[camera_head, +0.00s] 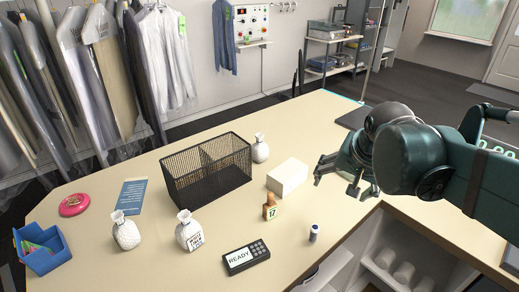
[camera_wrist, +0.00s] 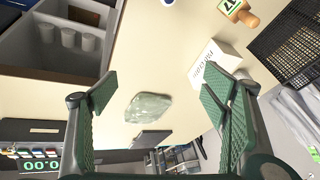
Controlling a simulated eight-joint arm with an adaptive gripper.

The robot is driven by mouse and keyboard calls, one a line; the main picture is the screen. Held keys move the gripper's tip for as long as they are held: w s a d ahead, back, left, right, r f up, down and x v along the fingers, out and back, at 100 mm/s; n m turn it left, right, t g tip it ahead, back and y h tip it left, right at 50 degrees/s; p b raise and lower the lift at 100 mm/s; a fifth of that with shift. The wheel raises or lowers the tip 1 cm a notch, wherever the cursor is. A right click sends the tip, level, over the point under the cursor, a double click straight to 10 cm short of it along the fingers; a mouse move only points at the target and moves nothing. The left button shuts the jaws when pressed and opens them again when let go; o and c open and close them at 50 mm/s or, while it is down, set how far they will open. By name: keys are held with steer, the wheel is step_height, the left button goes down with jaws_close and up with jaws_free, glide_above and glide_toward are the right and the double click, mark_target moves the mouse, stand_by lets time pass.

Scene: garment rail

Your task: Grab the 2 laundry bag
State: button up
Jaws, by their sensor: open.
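My gripper (camera_head: 338,183) is open above the right part of the table. In the wrist view, its fingers (camera_wrist: 160,90) straddle the lump without touching it.
A black mesh basket (camera_head: 205,168) stands mid-table. A white box (camera_head: 287,177), a wooden stamp (camera_head: 269,207), a small cylinder (camera_head: 313,232) and a READY display (camera_head: 246,257) are nearby. A blue bin (camera_head: 42,250) and pink dish (camera_head: 74,205) are at left. Garments hang behind.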

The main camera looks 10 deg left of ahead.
steer(key=w+a+r+m+g+p, duration=0.1)
steer(key=w+a+r+m+p, duration=0.3)
steer(key=w, duration=0.7)
steer(key=m+g+p, duration=0.4)
steer(key=m+p, duration=0.4)
steer(key=p, duration=0.6)
glide_above(259, 148)
steer(key=w, duration=0.2)
steer(key=f, duration=1)
steer(key=shift+s+d, duration=0.25)
steer(key=shift+d, duration=0.1)
steer(key=shift+w+a+f+m, duration=0.2)
steer(key=shift+a+f+m, duration=0.15)
steer(key=shift+f, duration=0.15)
steer(key=shift+f, duration=1.3)
steer(key=shift+f+p, duration=0.45)
steer(key=shift+f, duration=2.15)
